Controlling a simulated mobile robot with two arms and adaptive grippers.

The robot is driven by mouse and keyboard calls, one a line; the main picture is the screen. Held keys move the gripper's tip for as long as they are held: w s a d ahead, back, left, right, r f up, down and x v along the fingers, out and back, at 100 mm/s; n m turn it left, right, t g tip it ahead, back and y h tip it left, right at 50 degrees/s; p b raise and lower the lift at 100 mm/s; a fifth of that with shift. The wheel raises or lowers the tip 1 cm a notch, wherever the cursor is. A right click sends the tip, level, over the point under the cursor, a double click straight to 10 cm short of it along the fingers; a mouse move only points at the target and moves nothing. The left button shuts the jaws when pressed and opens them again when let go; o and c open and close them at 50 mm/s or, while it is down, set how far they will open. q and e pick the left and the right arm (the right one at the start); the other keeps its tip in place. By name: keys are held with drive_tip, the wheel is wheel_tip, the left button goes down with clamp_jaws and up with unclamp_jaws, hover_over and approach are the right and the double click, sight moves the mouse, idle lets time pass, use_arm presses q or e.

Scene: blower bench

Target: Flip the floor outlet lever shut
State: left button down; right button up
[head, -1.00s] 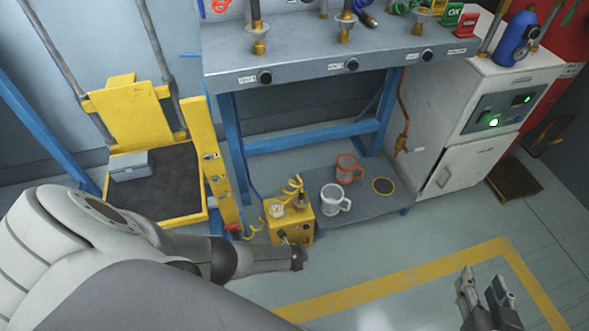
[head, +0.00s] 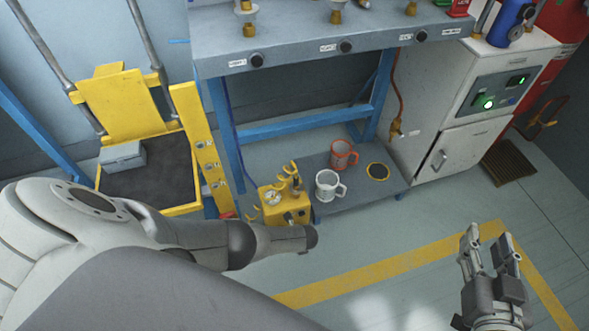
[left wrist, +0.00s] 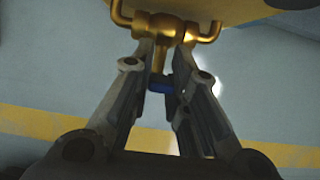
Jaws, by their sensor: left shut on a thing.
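The yellow floor box (head: 284,205) has a gauge on top and a small dark fitting on its front. In the left wrist view a brass outlet fitting (left wrist: 166,26) with side arms hangs under a yellow surface. A small blue lever (left wrist: 160,86) shows below the brass, between the fingers of my left gripper (left wrist: 166,62). The left gripper is shut on this lever, with its fingertips close to the brass. In the head view my left forearm hides this gripper. My right gripper (head: 489,238) is open and empty above the floor at lower right.
The bench (head: 300,45) overhangs behind. A yellow post (head: 206,155) stands at left. Floor at front right is clear.

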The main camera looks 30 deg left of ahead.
use_arm(q)
drive_tip(key=shift+d, duration=0.25)
drive_tip(key=c, duration=1.5)
unclamp_jaws()
drive_tip(key=shift+o, duration=0.6)
drive_tip(key=shift+a, duration=0.1)
drive_tip(key=shift+r, duration=0.1)
drive_tip(key=v, duration=1.1)
drive_tip(key=shift+r, duration=0.4)
drive_tip(key=shift+s, duration=0.1)
